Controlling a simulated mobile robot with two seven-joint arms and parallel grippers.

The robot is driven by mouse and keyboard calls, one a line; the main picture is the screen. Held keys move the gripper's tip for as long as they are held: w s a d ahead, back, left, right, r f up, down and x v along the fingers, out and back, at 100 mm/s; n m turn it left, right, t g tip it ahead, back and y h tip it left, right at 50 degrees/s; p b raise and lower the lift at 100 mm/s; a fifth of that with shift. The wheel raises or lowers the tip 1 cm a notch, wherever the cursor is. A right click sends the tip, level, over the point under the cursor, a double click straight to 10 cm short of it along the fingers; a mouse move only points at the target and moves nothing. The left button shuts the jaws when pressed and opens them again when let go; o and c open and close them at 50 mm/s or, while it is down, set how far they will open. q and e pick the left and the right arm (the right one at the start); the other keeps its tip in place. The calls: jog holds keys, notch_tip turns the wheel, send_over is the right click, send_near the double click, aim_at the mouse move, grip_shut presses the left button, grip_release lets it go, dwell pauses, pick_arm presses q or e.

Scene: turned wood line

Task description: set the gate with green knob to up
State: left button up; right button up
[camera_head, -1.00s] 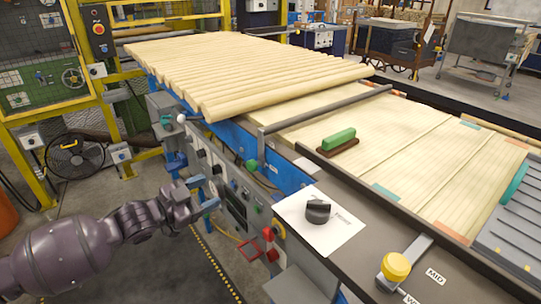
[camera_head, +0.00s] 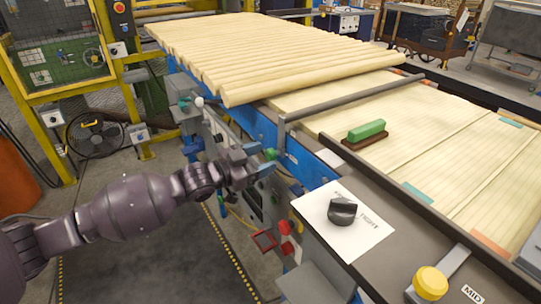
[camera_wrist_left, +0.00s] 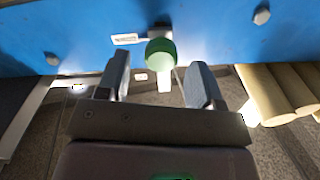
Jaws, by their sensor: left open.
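The green knob (camera_head: 271,154) is on the near side of the blue rail (camera_head: 309,162), below the end of a grey gate bar (camera_head: 350,105) that crosses the wooden bed. In the left wrist view the round green knob (camera_wrist_left: 161,50) stands in front of the blue rail, between my two fingertips. My left gripper (camera_head: 257,158) is open around the knob's near side, with a gap visible on both sides in the wrist view (camera_wrist_left: 158,78). I cannot tell how deep the knob sits between the fingers. My right gripper is not in view.
A white knob (camera_head: 199,102) sits farther back along the rail. A yellow knob (camera_head: 430,282) beside a MID label and a black dial (camera_head: 342,211) are at the front. A green-handled block (camera_head: 366,132) lies on the bed. Wooden poles (camera_head: 270,60) lie behind the bar.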

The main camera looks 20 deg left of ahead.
pick_arm(q)
jog(key=shift+x, duration=1.4)
jog(key=shift+r, duration=0.1)
grip_shut()
